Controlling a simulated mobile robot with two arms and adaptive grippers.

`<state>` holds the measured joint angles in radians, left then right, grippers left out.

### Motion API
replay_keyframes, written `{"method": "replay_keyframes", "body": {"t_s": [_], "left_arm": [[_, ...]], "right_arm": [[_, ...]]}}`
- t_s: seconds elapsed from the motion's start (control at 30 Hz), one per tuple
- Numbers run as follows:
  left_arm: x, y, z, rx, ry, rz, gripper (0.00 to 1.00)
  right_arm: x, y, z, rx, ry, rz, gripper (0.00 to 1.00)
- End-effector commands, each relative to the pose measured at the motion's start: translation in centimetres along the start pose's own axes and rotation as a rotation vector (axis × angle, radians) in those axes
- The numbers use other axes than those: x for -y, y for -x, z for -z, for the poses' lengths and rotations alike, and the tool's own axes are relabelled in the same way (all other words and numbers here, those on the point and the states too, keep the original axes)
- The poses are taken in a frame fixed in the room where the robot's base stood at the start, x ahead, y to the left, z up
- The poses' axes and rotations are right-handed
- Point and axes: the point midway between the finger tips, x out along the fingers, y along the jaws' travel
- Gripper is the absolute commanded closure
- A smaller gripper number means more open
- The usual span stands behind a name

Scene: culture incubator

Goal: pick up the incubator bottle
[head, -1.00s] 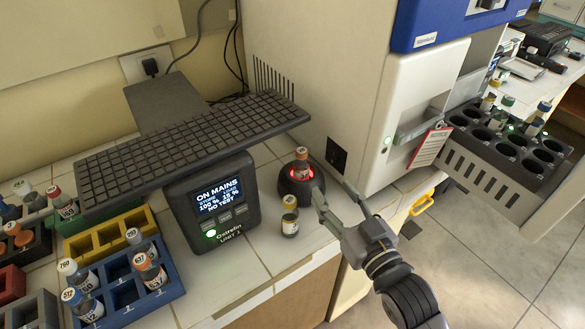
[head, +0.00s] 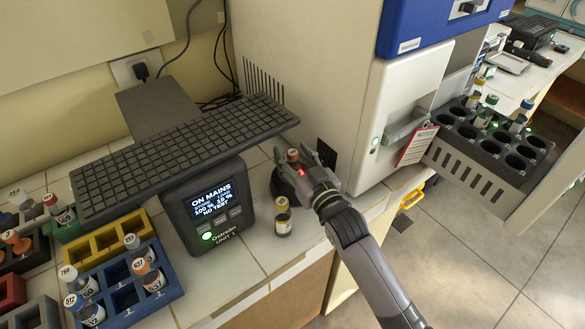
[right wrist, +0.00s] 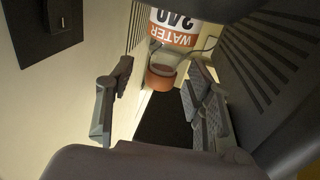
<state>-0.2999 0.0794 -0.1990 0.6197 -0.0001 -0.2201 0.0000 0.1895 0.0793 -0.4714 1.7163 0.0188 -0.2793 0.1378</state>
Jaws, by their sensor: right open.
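In the right wrist view the bottle (right wrist: 176,28) shows a white and orange label reading "WATER 240". In the right wrist view the gripper (right wrist: 158,100) has a gap between each finger and the cap. The bottle's lower part is hidden in the head view. My left gripper is not in view.
The Ostrelin unit (head: 209,215) stands to the left below a keyboard-like panel (head: 180,152). Coloured racks with vials fill the far left. The white incubator cabinet (head: 300,60) rises behind, with an open rack drawer (head: 470,165) at right.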

Motion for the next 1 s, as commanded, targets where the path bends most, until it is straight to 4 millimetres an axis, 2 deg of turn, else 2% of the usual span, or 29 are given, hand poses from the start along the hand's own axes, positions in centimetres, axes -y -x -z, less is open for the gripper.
{"method": "replay_keyframes", "body": {"t_s": [0.1,0.37,1.0], "left_arm": [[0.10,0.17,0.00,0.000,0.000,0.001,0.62],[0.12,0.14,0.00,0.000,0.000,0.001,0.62],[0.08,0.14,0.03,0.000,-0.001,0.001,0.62]], "right_arm": [[0.03,-0.87,0.06,-0.001,0.000,0.001,0.52],[0.03,-1.00,-0.02,0.000,0.000,0.001,0.53],[0.01,-0.96,-0.04,0.000,0.001,0.000,0.95]]}}
